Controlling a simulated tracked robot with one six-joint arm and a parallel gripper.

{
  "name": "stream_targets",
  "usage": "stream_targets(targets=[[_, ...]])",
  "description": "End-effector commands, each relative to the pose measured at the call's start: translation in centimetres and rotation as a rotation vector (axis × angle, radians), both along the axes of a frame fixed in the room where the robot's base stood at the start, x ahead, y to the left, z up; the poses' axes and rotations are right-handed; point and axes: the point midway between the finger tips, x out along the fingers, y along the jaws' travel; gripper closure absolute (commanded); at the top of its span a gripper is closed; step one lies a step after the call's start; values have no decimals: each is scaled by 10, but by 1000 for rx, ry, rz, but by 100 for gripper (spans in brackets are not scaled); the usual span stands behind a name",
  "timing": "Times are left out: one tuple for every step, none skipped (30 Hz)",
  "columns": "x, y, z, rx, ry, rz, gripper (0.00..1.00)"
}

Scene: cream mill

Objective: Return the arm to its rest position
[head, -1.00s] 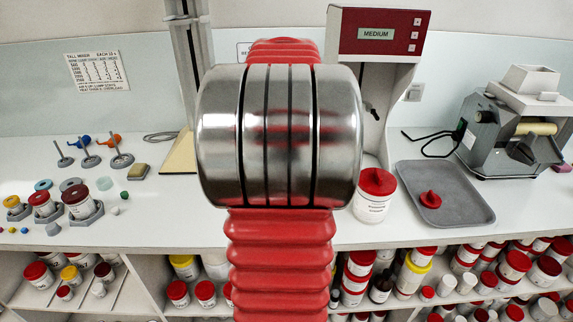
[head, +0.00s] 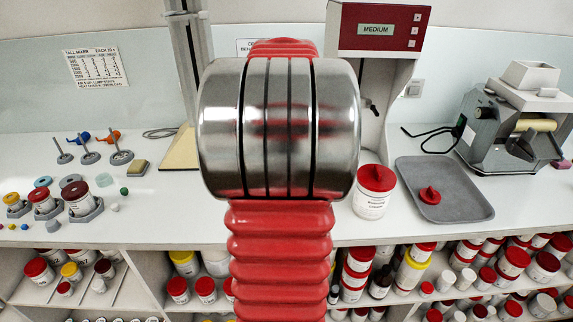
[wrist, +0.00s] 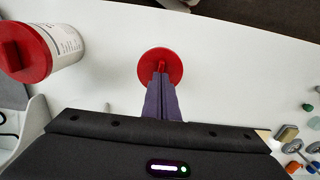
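My gripper (wrist: 162,74) shows in the wrist view with its two dark purple fingers close together, tips over a round red lid (wrist: 146,66). A thin red part shows at the tips, so I cannot tell if they are shut on the lid's knob or just above it. Whether a jar stands under this lid is hidden. In the head view my arm, red bellows and a metal joint, fills the middle and hides the gripper.
A white jar with a red lid (head: 372,203) stands right of my arm. A grey tray (head: 468,207) holds a loose red lid (head: 430,196). A roller mill (head: 513,128) is at right, a MEDIUM machine (head: 380,28) behind. Jars and small tools crowd the left counter.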

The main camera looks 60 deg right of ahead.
Motion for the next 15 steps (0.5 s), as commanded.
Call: stream_targets(targets=[[0, 0, -1, 1, 0, 0, 100], [0, 0, -2, 1, 0, 0, 100], [0, 0, -3, 1, 0, 0, 100], [0, 0, -4, 1, 0, 0, 100], [0, 0, -4, 1, 0, 0, 100], [0, 0, -5, 1, 0, 0, 100], [0, 0, -6, 1, 0, 0, 100], [0, 0, -6, 0, 0, 0, 100], [0, 0, -7, 0, 0, 0, 100], [0, 0, -8, 0, 0, 0, 100], [0, 0, -9, 0, 0, 0, 100], [0, 0, -9, 0, 0, 0, 100], [0, 0, -9, 0, 0, 0, 100], [0, 0, -9, 0, 0, 0, 100], [0, 0, -9, 0, 0, 0, 100]])
